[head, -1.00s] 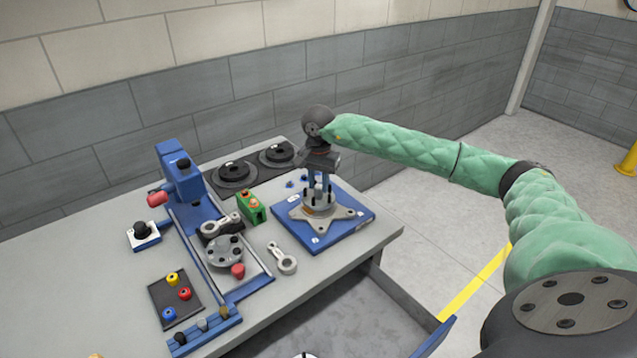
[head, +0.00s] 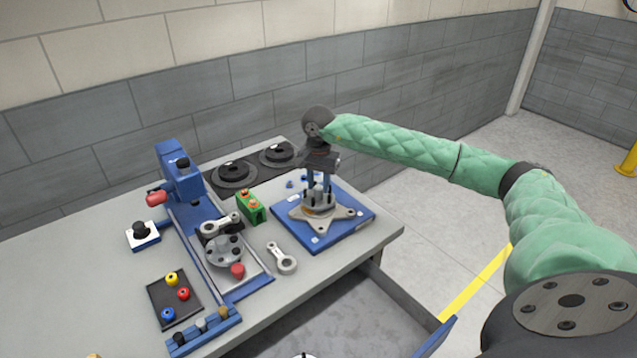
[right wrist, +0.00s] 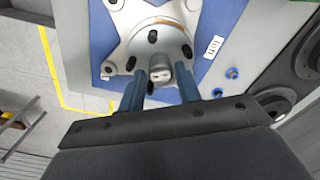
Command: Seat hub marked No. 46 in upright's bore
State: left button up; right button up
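A four-armed light grey upright (head: 341,212) lies on a blue plate (head: 318,245), also seen in the right wrist view (right wrist: 112,34). A grey hub (head: 319,198) with black studs stands at its centre, with a tan ring around its base. In the right wrist view the hub's round boss (right wrist: 160,71) points toward me. Its number is not readable, and I cannot tell how deep it sits in the bore. My right gripper (head: 320,180) is over it, blue fingers (right wrist: 160,88) apart either side of the boss, with a visible gap. My left gripper is not in view.
Two black discs (head: 234,174) lie on a dark mat behind. A green block (head: 250,208), a grey link (head: 281,258) and a blue fixture (head: 182,180) with a round flange (head: 224,252) stand left of the plate. A drawer (head: 335,310) is open at the front.

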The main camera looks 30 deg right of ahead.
jog(key=shift+r, duration=0.1)
jog(key=shift+r, duration=1.4)
jog(key=o, duration=0.6)
jog(key=shift+c, duration=0.2)
jog(key=shift+r+p, duration=0.3)
jog(key=shift+r, duration=1.95)
